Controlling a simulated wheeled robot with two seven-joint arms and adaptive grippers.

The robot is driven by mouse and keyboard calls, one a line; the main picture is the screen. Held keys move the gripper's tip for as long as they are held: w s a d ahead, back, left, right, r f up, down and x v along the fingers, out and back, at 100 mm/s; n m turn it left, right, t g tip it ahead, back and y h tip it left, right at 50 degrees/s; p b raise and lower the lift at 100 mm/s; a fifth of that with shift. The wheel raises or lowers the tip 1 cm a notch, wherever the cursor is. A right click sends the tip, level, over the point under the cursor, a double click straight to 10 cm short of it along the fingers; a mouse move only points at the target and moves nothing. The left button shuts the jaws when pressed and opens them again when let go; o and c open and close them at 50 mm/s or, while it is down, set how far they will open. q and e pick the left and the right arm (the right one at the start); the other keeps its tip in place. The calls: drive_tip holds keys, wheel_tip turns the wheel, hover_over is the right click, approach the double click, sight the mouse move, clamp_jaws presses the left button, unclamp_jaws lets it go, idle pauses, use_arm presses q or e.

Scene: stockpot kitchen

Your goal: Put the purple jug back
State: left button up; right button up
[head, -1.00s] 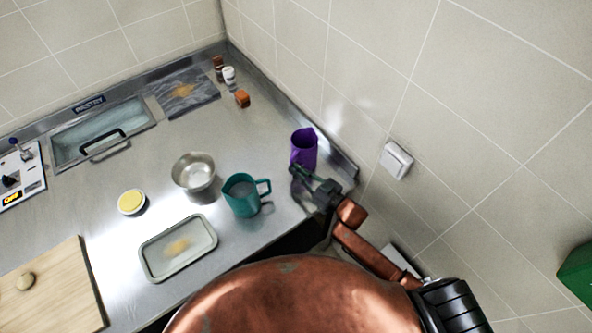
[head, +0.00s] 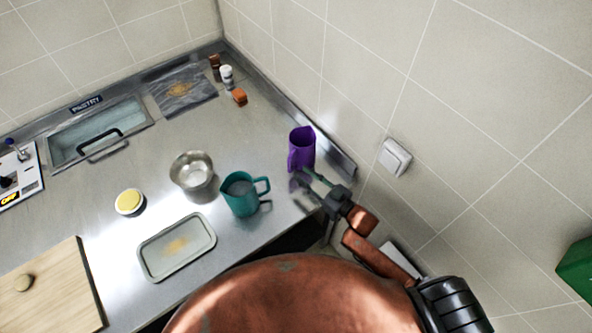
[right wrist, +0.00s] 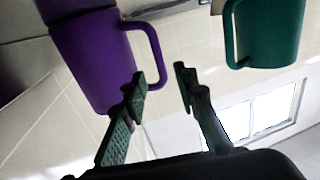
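The purple jug (head: 303,146) stands on the steel counter near the wall at the right. In the right wrist view the jug (right wrist: 88,62) fills the upper left, with its handle toward the fingers. My right gripper (head: 304,177) is just in front of the jug at the counter's right end. In the right wrist view its fingers (right wrist: 160,78) are spread, with the handle's end close to the gap between the tips. I cannot tell whether they touch it. Nothing is gripped. My left gripper is not in view.
A teal jug (head: 238,197) stands to the left of the purple one, beside a steel pot (head: 193,180). A tray (head: 157,249), a yellow-topped tub (head: 128,203) and a wooden board (head: 60,290) lie further left. The counter behind the purple jug is clear.

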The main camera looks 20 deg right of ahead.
drive_tip(key=v, duration=0.7)
drive_tip(key=shift+s+d, duration=0.1)
